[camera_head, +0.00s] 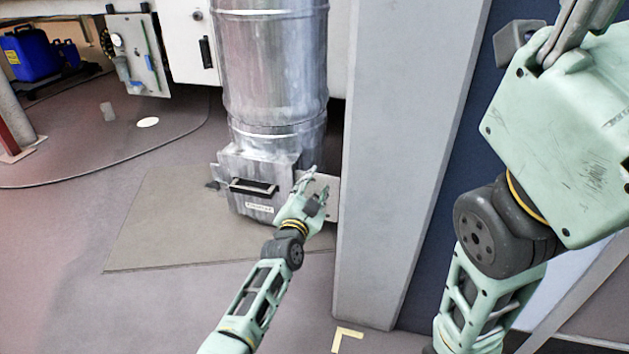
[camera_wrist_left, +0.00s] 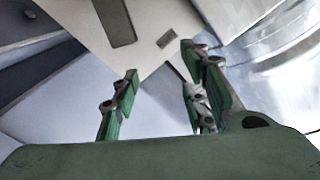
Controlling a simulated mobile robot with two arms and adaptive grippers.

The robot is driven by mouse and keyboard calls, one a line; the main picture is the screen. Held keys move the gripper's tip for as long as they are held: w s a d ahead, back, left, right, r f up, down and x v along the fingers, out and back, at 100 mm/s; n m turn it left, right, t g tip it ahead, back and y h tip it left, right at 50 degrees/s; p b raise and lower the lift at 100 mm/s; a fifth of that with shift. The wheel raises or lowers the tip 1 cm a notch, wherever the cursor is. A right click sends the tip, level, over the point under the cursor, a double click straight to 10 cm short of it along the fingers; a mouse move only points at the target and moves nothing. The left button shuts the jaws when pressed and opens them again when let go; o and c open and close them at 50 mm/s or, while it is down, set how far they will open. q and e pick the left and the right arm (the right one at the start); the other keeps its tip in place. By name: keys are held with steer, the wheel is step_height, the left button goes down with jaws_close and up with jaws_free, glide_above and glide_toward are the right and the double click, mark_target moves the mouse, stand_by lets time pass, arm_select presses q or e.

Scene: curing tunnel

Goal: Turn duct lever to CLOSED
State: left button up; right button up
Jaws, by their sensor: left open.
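A shiny metal duct (camera_head: 272,75) comes down to a metal box (camera_head: 262,165) near the floor. The box front has a dark handle-like bar (camera_head: 253,187) and a small label (camera_head: 259,208) too small to read. A flat plate (camera_head: 332,196) sticks out at the box's right side. My left gripper (camera_head: 318,188) is in front of this plate, open, with nothing visible between its fingers. In the left wrist view its fingers (camera_wrist_left: 160,92) stand apart before a pale plate with a dark slot (camera_wrist_left: 114,20). I cannot make out which part is the duct lever, or its position.
A grey post (camera_head: 400,150) stands close to the right of the box. My right arm fills the right side, its gripper (camera_head: 580,15) cut off at the top. A gauge panel (camera_head: 135,55) and blue cans (camera_head: 30,52) are at the upper left. The left floor is mostly clear.

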arm_select(q)
steer(key=shift+r, duration=1.2)
